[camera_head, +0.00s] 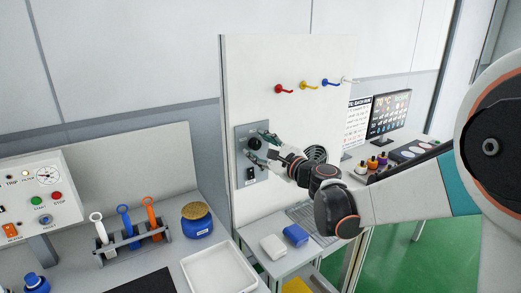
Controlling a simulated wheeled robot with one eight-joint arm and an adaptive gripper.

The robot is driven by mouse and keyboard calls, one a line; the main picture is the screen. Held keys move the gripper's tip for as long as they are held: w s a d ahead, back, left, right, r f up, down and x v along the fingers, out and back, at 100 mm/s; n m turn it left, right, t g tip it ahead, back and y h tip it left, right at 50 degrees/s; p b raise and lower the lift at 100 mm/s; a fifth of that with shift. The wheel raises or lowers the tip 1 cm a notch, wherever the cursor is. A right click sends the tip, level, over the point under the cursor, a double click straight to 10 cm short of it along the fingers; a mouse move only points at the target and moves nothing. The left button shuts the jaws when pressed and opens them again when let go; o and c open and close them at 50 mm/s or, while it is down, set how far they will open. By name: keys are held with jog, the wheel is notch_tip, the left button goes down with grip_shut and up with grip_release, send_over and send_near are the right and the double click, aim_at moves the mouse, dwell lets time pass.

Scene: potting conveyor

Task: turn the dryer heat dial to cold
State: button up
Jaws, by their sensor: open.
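The dryer control plate (243,176) is a grey panel on the left part of the upright cream board. A round dark dial (253,144) shows on its upper part, partly hidden by my gripper. The dial's setting cannot be read at this size. A black switch (250,173) sits below it. My gripper (257,150) is open at the dial, with its fingers beside it; whether they touch it cannot be told. My arm reaches in from the right.
The cream board (262,60) carries several coloured hooks and a round vent (315,154). Below stand a white block (273,247) and a blue block (296,235). At left are a blue jar (197,224), a tool rack (135,240) and a white tray (219,270).

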jog(key=c, duration=1.1)
jog(key=shift+n, duration=0.3)
jog(key=n+p, duration=0.1)
jog(key=n, duration=0.4)
jog(key=shift+r+p, duration=0.1)
jog(key=shift+p, duration=0.25)
jog(key=n+h+p, duration=0.1)
jog(key=n, duration=0.4)
jog(key=shift+s+n, duration=0.1)
jog(key=shift+n, duration=0.2)
jog(key=shift+a, duration=0.1)
